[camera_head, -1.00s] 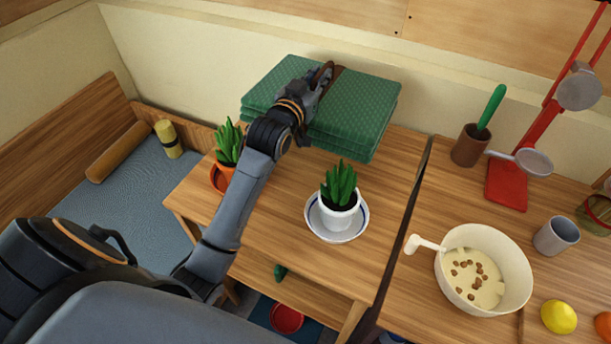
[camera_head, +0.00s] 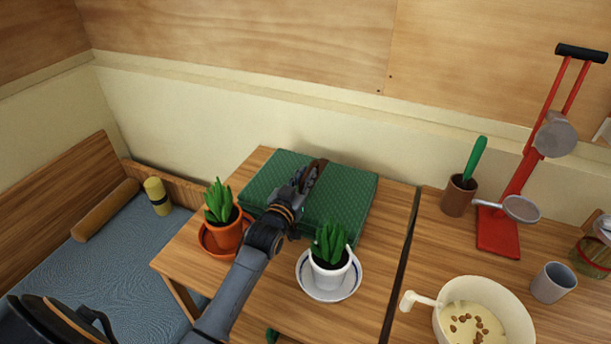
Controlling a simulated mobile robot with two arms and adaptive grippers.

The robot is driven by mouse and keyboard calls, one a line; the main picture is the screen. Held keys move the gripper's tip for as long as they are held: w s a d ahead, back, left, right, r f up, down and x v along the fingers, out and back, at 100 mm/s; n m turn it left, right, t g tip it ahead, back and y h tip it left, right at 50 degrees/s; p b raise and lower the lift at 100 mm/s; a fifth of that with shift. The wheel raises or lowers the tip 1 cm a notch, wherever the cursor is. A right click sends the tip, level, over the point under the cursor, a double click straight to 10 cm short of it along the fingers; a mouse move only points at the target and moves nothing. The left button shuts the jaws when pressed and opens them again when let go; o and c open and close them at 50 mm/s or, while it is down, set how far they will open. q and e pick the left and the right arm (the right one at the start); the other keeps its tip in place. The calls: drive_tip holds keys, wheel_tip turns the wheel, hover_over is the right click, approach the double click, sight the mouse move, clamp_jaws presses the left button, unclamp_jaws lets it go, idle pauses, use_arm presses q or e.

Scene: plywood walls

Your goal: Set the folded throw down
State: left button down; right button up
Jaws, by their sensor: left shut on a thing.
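The folded throw (camera_head: 345,193) is a green, textured, flat bundle with a brown strap or handle (camera_head: 316,172) across its middle. It lies level at the back of the wooden side table (camera_head: 200,262). It looks down on the tabletop, though its underside is hidden and I cannot fully tell contact. My left gripper (camera_head: 307,182) is above the throw's middle, shut on the brown handle; the fingertips are partly hidden. My arm covers part of the throw's front left. My right gripper is not in view.
A succulent in an orange pot (camera_head: 226,230) stands left of my arm. A succulent in a white pot (camera_head: 330,270) on a saucer (camera_head: 345,288) stands just in front of the throw. A counter with a bowl (camera_head: 505,322), a grey cup (camera_head: 553,283) and a red lever press (camera_head: 498,228) is right.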

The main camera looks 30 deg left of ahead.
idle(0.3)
use_arm(q)
drive_tip(key=c, duration=1.3)
unclamp_jaws()
drive_tip(key=shift+f, duration=0.1)
drive_tip(key=shift+s, duration=0.15)
